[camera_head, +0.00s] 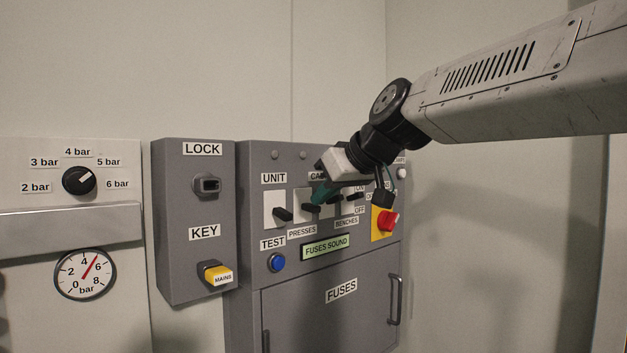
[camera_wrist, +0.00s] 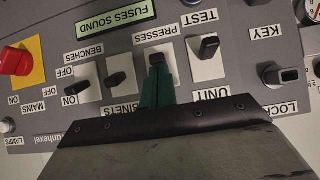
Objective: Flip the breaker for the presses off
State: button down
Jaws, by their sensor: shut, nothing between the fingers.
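The presses breaker (camera_head: 312,209) is a black lever on a pale plate, second from the left in a row on the grey panel. In the wrist view, which is upside down, its black tip (camera_wrist: 157,58) shows just beyond my fingertips, under the PRESSES label (camera_wrist: 157,32). The lever looks tipped toward that label, the lower side, but my fingers hide part of it. My gripper (camera_head: 317,198) has teal fingers, shut and empty. They are at the lever from above, touching or nearly so; the wrist view shows them (camera_wrist: 157,78) too.
The unit breaker (camera_head: 283,214) stands to the left, the benches breaker (camera_head: 338,199) to the right. A red mains switch (camera_head: 388,220) on yellow is farther right. A blue test button (camera_head: 277,262) and a green FUSES SOUND display (camera_head: 326,247) lie below. A lock box (camera_head: 193,275) juts out left.

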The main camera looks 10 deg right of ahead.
jog(key=shift+s+f, duration=0.1)
jog(key=shift+f, duration=0.25)
jog(key=shift+r, duration=0.15)
jog(key=shift+r, duration=0.7)
jog(key=r+v, duration=0.1)
jog(key=v, duration=1.2)
jog(key=shift+w, duration=0.35)
jog(key=shift+a, duration=0.15)
